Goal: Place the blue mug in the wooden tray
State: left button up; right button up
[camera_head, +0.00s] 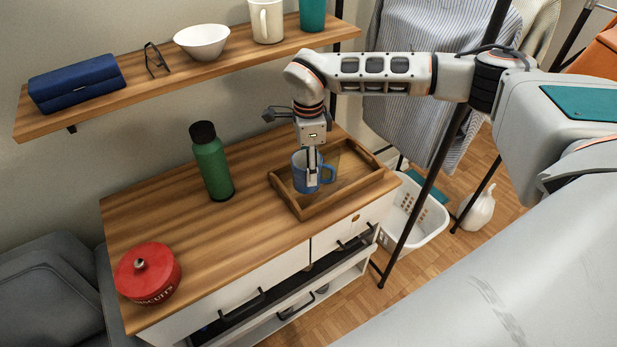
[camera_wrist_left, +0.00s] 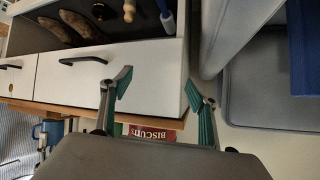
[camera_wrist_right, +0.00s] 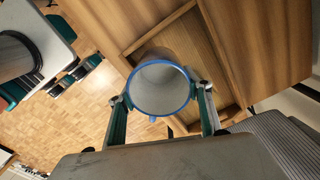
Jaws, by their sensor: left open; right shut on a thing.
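The blue mug (camera_head: 304,178) is upright over the left part of the wooden tray (camera_head: 301,214) in the head view. My right gripper (camera_head: 312,178) is shut on the mug from above. In the right wrist view the mug's blue rim and pale inside (camera_wrist_right: 160,88) show between the fingers, with the tray (camera_wrist_right: 190,50) below. I cannot tell whether the mug's base touches the tray floor. My left gripper (camera_wrist_left: 158,95) is open and empty in the left wrist view, in front of the white drawers; it is not in the head view.
A green bottle (camera_head: 213,165) stands left of the tray, and a red biscuit tin (camera_head: 147,273) is at the front left of the wooden top. A shelf (camera_head: 150,95) above holds a blue case, glasses, a white bowl and cups. A white basket (camera_head: 420,226) is on the floor at right.

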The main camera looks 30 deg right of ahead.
jog(key=shift+f, duration=2.35)
jog(key=shift+f, duration=0.15)
jog(key=o, duration=1.3)
notch_tip(320, 180, up, 12)
jog(key=shift+r, duration=0.15)
